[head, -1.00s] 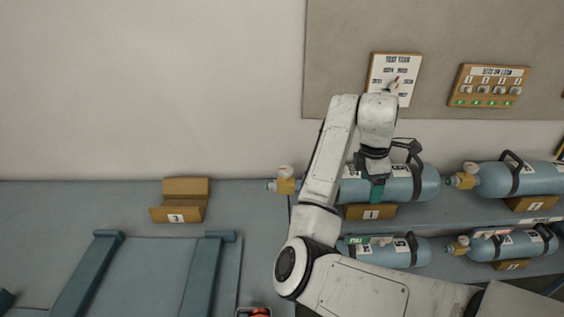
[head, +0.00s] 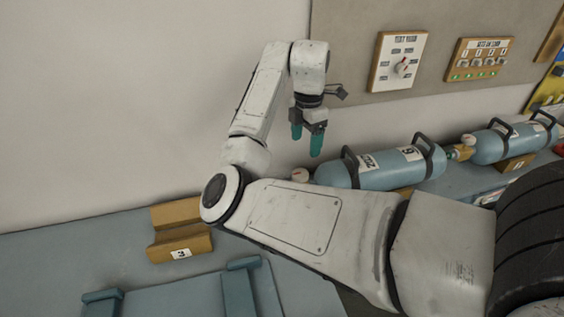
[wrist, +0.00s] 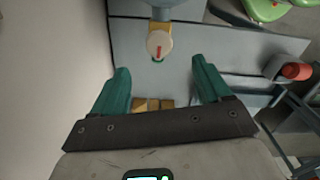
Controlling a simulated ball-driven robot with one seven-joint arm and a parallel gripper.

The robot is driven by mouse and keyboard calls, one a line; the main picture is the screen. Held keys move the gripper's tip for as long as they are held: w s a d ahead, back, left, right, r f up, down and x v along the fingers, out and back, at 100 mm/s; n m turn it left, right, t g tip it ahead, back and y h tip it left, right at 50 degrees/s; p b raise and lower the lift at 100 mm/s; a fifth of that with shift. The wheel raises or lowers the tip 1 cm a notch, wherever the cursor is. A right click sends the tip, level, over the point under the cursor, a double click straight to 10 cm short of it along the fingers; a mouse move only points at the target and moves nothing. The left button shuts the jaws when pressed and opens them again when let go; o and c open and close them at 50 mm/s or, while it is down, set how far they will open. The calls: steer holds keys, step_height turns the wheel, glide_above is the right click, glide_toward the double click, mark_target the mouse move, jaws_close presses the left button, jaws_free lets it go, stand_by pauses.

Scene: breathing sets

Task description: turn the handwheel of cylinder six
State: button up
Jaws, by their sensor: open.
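A blue cylinder (head: 380,172) with black bands lies on the shelf right of my gripper; the digit on its label looks like a 6. Its cream handwheel (head: 300,175) shows at its left end, partly hidden by my arm. In the wrist view the handwheel (wrist: 154,42) has a red mark and sits on a brass valve (wrist: 159,27), with a green ring below. My gripper (head: 306,145) is open and empty, teal fingers pointing down above the handwheel. In the wrist view the handwheel lies beyond the gap between the fingertips (wrist: 160,68), not touched.
An empty wooden cradle marked 3 (head: 180,243) stands on the bench to the left. Another blue cylinder (head: 505,145) lies further right. A dial board (head: 398,62) and a lamp board (head: 478,59) hang on the wall behind. A red object (wrist: 297,71) shows at right in the wrist view.

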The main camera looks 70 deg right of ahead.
mark_target(302, 172)
step_height(302, 172, down, 8)
steer(key=shift+w+f+b, duration=0.15)
steer(key=shift+f+b, duration=0.1)
steer(key=shift+b, duration=0.65)
steer(key=shift+f+p, duration=0.3)
steer(key=shift+f, duration=0.8)
steer(key=c, duration=1)
steer(key=shift+c, duration=0.2)
steer(key=shift+r+m+p, duration=0.1)
steer(key=shift+m+p, duration=0.2)
steer(key=shift+p, duration=0.05)
